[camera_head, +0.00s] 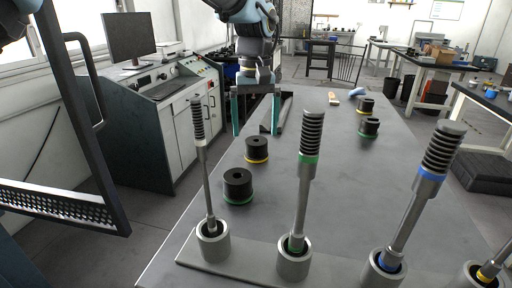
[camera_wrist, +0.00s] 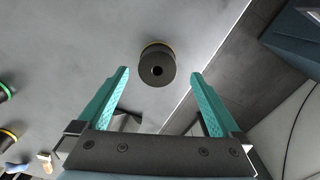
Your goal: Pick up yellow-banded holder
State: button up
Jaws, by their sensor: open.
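A short black cylindrical holder with a yellow band at its base (camera_head: 257,149) stands upright on the grey table. In the wrist view it (camera_wrist: 157,67) shows from above, with a dark hole in its top, in the picture between and slightly beyond my fingertips. My gripper (camera_head: 255,131) has teal fingers pointing down, spread wide and empty, behind and above this holder. In the wrist view the open fingers (camera_wrist: 160,73) do not touch it. A second, similar holder with a yellow-orange band (camera_head: 365,105) stands farther back on the right.
A green-banded holder (camera_head: 238,185) stands nearer the front, and another (camera_head: 369,127) at the right. Several tall ribbed rods stand in sockets on a front plate (camera_head: 230,265), including a green-banded rod (camera_head: 303,170). A control desk (camera_head: 160,125) is left of the table (camera_head: 345,190). The table's middle is clear.

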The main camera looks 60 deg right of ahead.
aim_at(256, 140)
jog(key=f, duration=0.1)
jog(key=f+p, duration=0.1)
jog(key=f, duration=0.2)
jog(key=shift+d+f, duration=0.3)
jog(key=shift+f, duration=0.1)
grip_shut()
dwell(0.5)
jog(key=shift+r, duration=0.1)
